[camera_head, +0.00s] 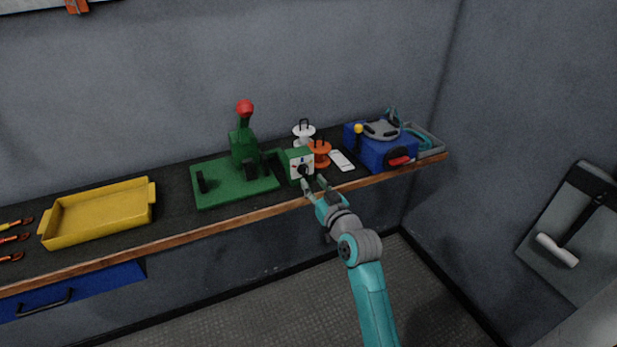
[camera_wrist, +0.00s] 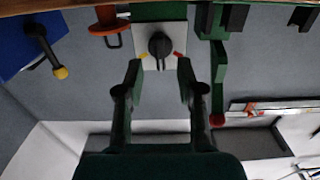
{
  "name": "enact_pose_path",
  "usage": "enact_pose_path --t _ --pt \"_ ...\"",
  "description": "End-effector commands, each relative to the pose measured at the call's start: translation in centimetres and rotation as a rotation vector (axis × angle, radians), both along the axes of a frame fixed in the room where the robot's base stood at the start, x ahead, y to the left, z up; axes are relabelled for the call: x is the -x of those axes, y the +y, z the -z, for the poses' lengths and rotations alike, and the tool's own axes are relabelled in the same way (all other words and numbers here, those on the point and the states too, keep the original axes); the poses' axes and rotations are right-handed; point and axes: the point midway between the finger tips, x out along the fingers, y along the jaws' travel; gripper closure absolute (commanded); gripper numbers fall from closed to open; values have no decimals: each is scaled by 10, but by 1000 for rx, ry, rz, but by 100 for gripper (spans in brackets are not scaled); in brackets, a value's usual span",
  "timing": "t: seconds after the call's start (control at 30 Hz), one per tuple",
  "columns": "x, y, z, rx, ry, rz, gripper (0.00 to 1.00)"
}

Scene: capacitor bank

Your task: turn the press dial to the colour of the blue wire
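The press (camera_head: 243,150) is green with a red-knobbed lever and stands on the bench. The green box at its right has a white face plate (camera_head: 293,163) with a black dial knob (camera_head: 304,171). My gripper (camera_head: 315,184) is just in front of the dial. In the wrist view my gripper (camera_wrist: 160,72) is open, its fingers either side of the plate's lower part, apparently not touching the knob. I cannot make out a blue wire.
An orange spool (camera_head: 320,153), a white spool (camera_head: 303,131) and a white card (camera_head: 341,161) lie right of the dial. Further right are a blue machine (camera_head: 378,153) and a grey tray (camera_head: 432,152) with teal coil. A yellow tray (camera_head: 100,213) stands left.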

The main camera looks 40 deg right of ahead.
Motion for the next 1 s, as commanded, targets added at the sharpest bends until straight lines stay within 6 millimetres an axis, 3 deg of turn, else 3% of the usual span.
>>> enact_pose_path --t 0.2,0.4,1.0 --pt "40 11 0 -1 -1 1 62" --pt "61 18 -1 0 -3 0 62" --pt "67 20 -2 0 -4 -1 62"
